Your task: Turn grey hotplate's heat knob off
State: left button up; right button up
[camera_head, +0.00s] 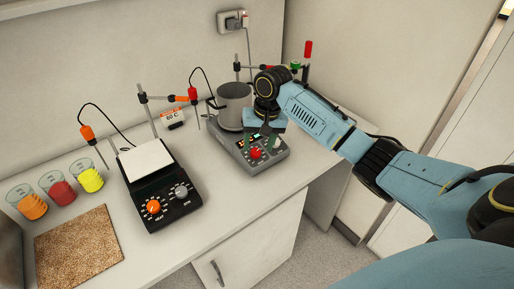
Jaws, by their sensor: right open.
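The grey hotplate (224,148) stands at the right part of the counter with a grey pot (234,104) on it. Its sloped front panel carries a red knob (255,153) and a small green display; which knob is for heat I cannot read. My right gripper (265,142) points down over the panel, just above and beside the red knob. It is open, and its fingers partly hide the panel. I cannot tell whether a finger touches the knob. My left gripper is not in view.
A black hotplate (184,200) with orange and grey knobs stands to the left. Stands with probes rise behind the hotplates. A wall socket (232,21) is above. The counter front between the hotplates is clear.

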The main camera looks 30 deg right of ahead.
jog(key=m, duration=0.2)
send_near(256, 152)
jog(key=f, duration=0.5)
jog(key=w+a+f, duration=0.1)
jog(key=f, duration=0.2)
jog(key=shift+f, duration=0.2)
jog(key=shift+c, duration=0.4)
jog(key=c, duration=0.9)
